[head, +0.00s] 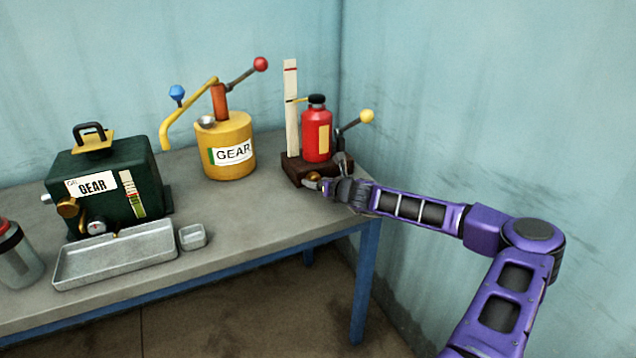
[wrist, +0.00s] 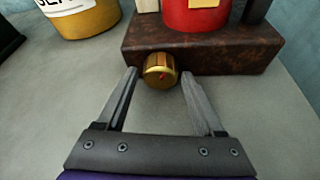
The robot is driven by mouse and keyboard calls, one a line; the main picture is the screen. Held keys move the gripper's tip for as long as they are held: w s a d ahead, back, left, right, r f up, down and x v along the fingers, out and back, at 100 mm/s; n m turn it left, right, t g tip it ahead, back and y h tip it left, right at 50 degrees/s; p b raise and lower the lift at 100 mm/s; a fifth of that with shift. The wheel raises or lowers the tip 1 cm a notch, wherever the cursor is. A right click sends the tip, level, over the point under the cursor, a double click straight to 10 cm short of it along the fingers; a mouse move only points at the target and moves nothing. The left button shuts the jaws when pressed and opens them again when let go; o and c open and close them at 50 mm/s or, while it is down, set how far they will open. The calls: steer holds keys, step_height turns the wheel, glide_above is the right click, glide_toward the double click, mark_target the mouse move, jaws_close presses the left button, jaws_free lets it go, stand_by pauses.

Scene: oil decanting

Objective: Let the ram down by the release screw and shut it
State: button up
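The red jack (head: 317,138) stands on a dark brown block (head: 290,168) at the table's right end. Its black-topped ram (head: 317,101) is beside an upright white gauge board (head: 291,108) with a red line near the top and a yellow pointer lower down. A lever with a yellow knob (head: 367,116) rises to the right. The brass release screw (wrist: 160,70) with a red mark sticks out of the block's front; it also shows in the head view (head: 313,178). My gripper (wrist: 160,80) is open, its fingers on either side of the screw with gaps visible.
A yellow GEAR oil can (head: 228,150) with a pump handle stands left of the jack. Walls close in behind and right.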

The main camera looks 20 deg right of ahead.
jaws_close()
steer(key=shift+a+f+n+h+b, duration=0.1)
steer(key=shift+f+n+h+b, duration=0.15)
steer(key=shift+n+b, duration=0.4)
steer(key=shift+r+n+h+b, duration=0.3)
steer(key=shift+n+h+b, duration=0.35)
steer(key=shift+n+h, duration=0.2)
steer(key=shift+o, duration=1.6)
jaws_free()
steer(key=shift+s, duration=0.1)
steer(key=d+p+v, duration=0.1)
steer(key=p+v, duration=0.1)
steer(key=v, duration=1.5)
steer(key=shift+a, duration=0.45)
steer(key=shift+s+r, duration=0.1)
